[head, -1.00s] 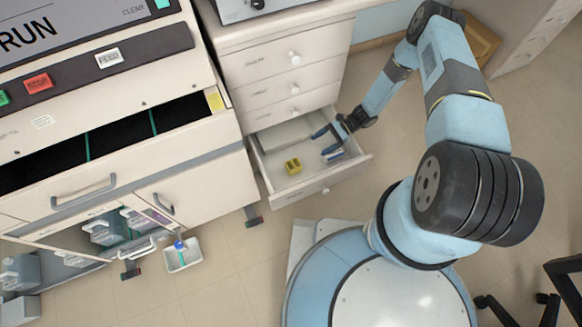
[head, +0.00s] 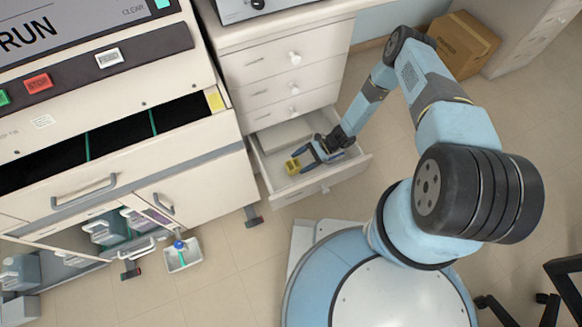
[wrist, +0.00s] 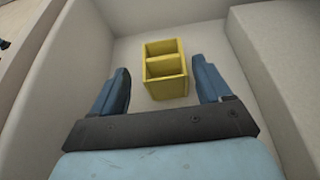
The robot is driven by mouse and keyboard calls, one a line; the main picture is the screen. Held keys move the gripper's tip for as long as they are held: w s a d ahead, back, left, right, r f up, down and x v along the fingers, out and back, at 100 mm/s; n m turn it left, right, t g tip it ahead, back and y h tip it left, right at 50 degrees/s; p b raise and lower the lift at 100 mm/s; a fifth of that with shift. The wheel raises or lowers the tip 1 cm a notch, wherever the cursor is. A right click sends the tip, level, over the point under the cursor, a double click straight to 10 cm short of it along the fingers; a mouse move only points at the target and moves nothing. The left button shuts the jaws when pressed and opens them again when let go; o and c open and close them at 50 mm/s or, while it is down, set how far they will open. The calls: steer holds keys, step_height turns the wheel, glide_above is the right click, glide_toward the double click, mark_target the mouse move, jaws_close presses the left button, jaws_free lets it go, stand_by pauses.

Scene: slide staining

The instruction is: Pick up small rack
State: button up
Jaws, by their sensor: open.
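The small rack is a yellow open-topped block with two compartments. It lies in the open bottom drawer (head: 350,172), at the drawer's left side in the head view (head: 292,166). In the wrist view the rack (wrist: 166,70) sits on the drawer floor just beyond my fingertips, roughly centred between them. My gripper (head: 303,160) is inside the drawer beside the rack, with its blue fingers spread. In the wrist view my gripper (wrist: 165,85) is open and empty, one finger to each side of the rack's near end. Contact with the rack does not show.
A pale box (head: 284,135) lies at the drawer's back. The staining machine (head: 100,150) stands to the left. A small white tray with a bottle (head: 182,254) is on the floor. A cardboard box (head: 462,44) stands behind my arm.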

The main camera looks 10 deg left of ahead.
mark_target(291, 167)
steer(key=x, duration=0.5)
steer(key=c, duration=1)
steer(key=shift+o, duration=0.2)
